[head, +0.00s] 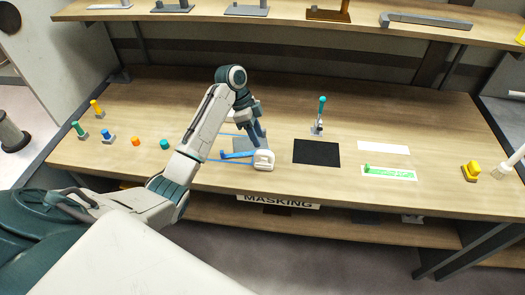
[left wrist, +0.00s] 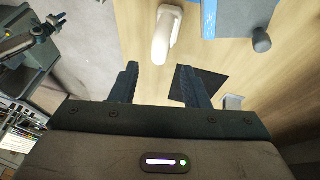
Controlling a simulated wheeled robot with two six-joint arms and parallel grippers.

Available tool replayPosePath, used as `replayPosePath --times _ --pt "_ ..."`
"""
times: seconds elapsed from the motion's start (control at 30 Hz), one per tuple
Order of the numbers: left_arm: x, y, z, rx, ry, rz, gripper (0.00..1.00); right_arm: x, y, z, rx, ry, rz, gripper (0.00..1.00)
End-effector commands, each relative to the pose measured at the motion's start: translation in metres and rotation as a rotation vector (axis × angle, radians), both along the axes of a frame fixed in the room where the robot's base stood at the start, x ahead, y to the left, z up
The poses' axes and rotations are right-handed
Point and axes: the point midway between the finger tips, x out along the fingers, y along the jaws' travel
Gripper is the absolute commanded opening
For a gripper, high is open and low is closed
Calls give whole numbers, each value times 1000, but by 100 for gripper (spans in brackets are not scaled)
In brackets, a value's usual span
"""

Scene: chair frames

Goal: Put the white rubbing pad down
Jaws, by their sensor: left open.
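The white rubbing pad (head: 264,160) is a small white block with a loop handle. It rests near the front edge of the bench, beside the front right corner of a grey plate (head: 250,142). In the left wrist view the pad (left wrist: 165,35) shows beyond the fingertips, apart from them. My left gripper (head: 259,137) is open and empty, just behind and above the pad. Its two fingers (left wrist: 160,82) show spread in the left wrist view, with nothing between them. My right gripper is not seen.
Blue tape (head: 236,155) lies by the plate. A black mat (head: 317,153) is to the right, with a teal-topped tool (head: 320,115) behind it. A white strip and a green-marked strip (head: 389,173) lie farther right. Several small coloured pieces stand at left. A shelf (head: 290,22) runs above.

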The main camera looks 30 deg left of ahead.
Motion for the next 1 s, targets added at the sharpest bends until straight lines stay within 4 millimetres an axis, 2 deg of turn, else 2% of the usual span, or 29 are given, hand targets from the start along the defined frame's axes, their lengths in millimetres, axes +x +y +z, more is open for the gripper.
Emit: replayPosePath --times 0.03,0.23,1.0 --pt "0 5 19 1 2 1 42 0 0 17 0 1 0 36" --pt "1 14 36 -1 3 1 42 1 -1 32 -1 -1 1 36" --pt "1 17 38 -1 3 1 42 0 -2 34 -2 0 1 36"
